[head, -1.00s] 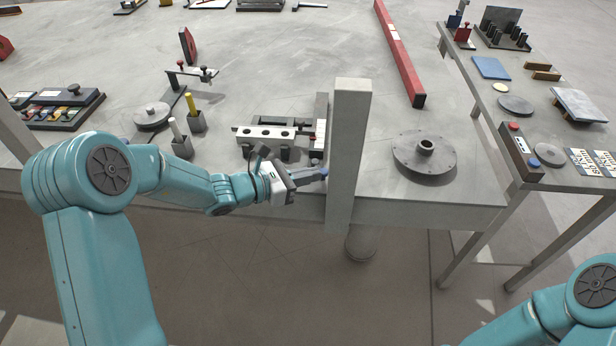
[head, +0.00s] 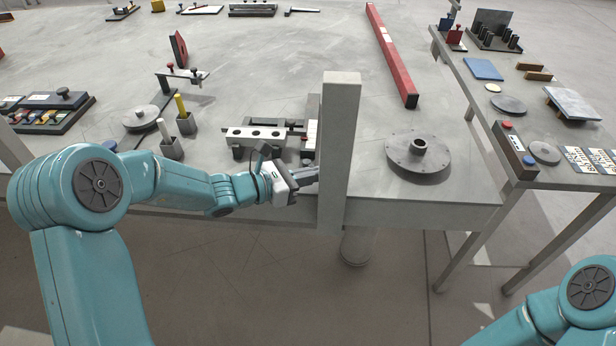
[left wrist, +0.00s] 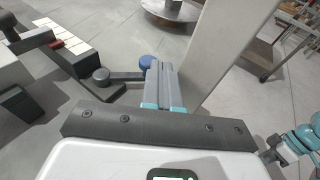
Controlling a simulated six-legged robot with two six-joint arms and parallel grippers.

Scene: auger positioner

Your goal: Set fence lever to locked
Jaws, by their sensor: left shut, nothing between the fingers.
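The fence lever is a dark arm (left wrist: 124,74) in the left wrist view, running from a round grey pivot (left wrist: 101,77) to a blue knob (left wrist: 147,62). In the head view only its grey pivot end (head: 306,163) shows; my gripper and the post hide the rest. My left gripper (head: 312,174) is shut and empty, its fingertips (left wrist: 160,70) right beside the blue knob; whether they touch it I cannot tell. The slotted fence block (head: 262,134) stands behind, with a white scale strip (left wrist: 68,34) beside the lever.
A tall grey post (head: 339,150) stands at the table's front edge, close to the right of my left gripper. A round flanged disc (head: 418,152) lies beyond it. Yellow and white pegs in holders (head: 186,122) stand at left.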

